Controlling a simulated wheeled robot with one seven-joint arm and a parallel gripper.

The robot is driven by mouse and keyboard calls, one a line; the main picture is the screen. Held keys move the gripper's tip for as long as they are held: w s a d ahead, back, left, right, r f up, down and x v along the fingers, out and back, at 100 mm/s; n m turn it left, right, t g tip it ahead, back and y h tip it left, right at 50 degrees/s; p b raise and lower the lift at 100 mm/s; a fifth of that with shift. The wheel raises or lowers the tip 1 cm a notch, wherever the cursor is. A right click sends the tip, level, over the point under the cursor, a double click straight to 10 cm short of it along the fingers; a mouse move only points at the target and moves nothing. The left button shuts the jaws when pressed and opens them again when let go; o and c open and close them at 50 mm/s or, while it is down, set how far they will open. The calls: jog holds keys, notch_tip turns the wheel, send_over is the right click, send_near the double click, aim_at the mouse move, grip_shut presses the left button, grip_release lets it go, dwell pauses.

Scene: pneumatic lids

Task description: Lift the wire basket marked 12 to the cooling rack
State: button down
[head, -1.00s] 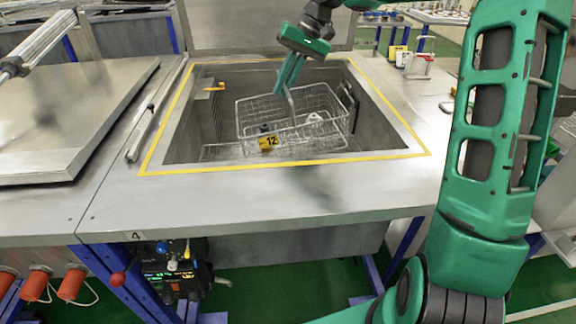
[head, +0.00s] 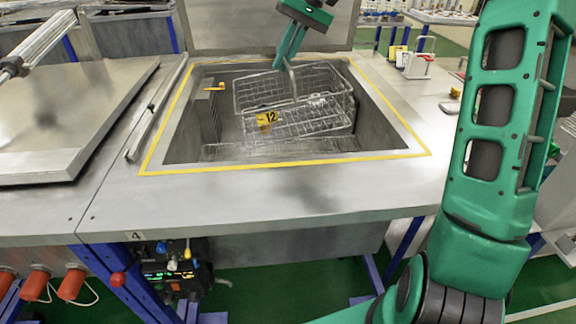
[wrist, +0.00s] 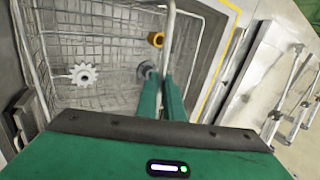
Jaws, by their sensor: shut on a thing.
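The wire basket (head: 318,122) bears a yellow tag marked 12 (head: 267,118) on its front side. It hangs inside the sunken tank (head: 378,128), raised off the tank floor and slightly tilted. My gripper (head: 288,60) is shut on the basket's handle above its middle. In the wrist view my gripper's fingers (wrist: 162,98) close around the handle bar (wrist: 168,42). A toothed grey gear (wrist: 82,75), a yellow-brown ring (wrist: 155,39) and a dark round part (wrist: 145,69) lie in the basket. I cannot identify a cooling rack for certain.
A yellow line (head: 290,162) edges the tank opening. A raised lid (head: 265,25) stands behind it. A large flat metal lid (head: 70,125) lies at left. Small holders (head: 416,66) stand on the bench at right, and the front bench strip (head: 260,190) is clear.

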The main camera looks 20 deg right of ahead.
jog(key=shift+r, duration=2.55)
dwell(2.7)
